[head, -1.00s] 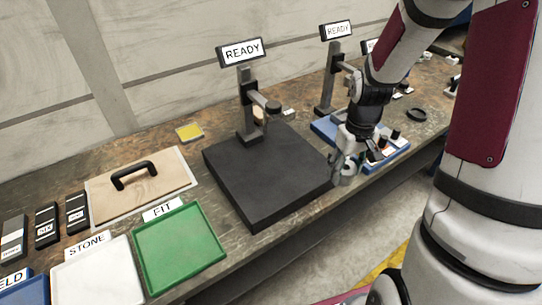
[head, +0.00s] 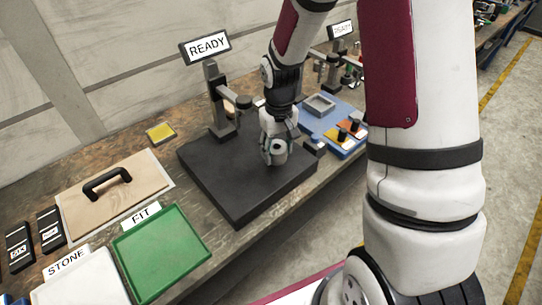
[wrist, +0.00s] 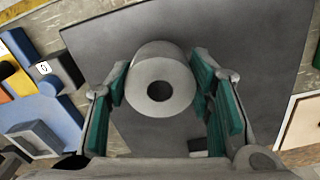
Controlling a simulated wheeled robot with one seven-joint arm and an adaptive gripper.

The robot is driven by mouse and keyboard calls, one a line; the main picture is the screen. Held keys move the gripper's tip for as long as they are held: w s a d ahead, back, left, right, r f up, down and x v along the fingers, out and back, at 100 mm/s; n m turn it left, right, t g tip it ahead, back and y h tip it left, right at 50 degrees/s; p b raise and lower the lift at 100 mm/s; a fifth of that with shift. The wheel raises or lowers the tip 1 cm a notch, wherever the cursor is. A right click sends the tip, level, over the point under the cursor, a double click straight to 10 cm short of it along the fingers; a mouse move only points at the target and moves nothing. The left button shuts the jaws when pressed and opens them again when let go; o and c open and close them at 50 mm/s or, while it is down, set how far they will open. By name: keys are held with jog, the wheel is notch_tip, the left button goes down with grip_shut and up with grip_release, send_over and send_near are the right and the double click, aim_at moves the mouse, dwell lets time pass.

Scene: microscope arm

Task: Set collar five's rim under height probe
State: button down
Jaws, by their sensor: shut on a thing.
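My gripper (head: 275,143) is over the black plate (head: 232,200) in the head view. The height probe (head: 241,102) sticks out from a grey post under a READY sign (head: 207,46), at the plate's back edge. The collar is in front and to the right of the probe, apart from it.
A blue tray (head: 318,125) with blocks and a grey square holder stands right of the plate. A green FIT tray (head: 162,250), a white STONE tray (head: 85,280) and a handled wooden board (head: 115,190) lie left. Much of the plate is clear.

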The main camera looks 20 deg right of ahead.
jog(key=shift+w+a, duration=0.35)
jog(key=shift+a, duration=0.05)
jog(key=shift+w+a, duration=0.3)
jog(key=shift+a, duration=0.2)
notch_tip(320, 180, down, 2)
jog(key=shift+s+d+f, duration=0.1)
jog(key=shift+d+f, duration=0.05)
jog(key=shift+f, duration=0.1)
jog(key=shift+f+p, duration=0.3)
jog(key=shift+f, duration=0.25)
jog(key=shift+f, duration=0.1)
jog(key=c, duration=0.8)
grip_release()
jog(key=shift+o, duration=0.2)
